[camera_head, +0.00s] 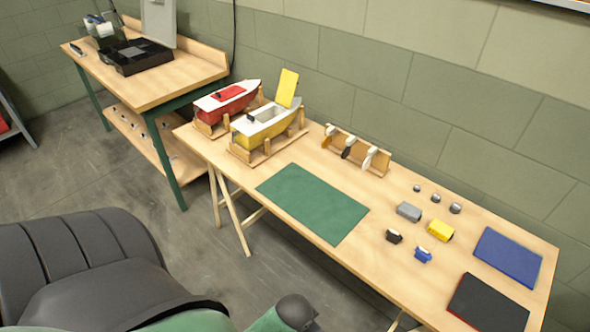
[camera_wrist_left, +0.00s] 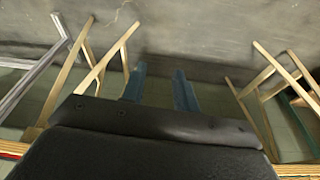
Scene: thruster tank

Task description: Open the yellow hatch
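The yellow and white model boat (camera_head: 262,122) sits in a wooden cradle on the long table. Its yellow hatch (camera_head: 287,87) stands raised and tilted up at the boat's right end, so the hatch is open. A red and white boat (camera_head: 226,101) sits in a cradle just behind it, with its red cover lying flat. My left gripper (camera_wrist_left: 160,88) shows in the left wrist view with its two fingers apart and nothing between them. It points toward the grey wall or floor, away from the boats. My right gripper is not in view.
The long table holds a green mat (camera_head: 312,204), a propeller rack (camera_head: 357,151), small blocks, a blue tray (camera_head: 508,257) and a dark tray (camera_head: 487,303). A second workbench (camera_head: 165,80) stands at the back left. Wooden trestle legs (camera_wrist_left: 108,60) flank my left gripper.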

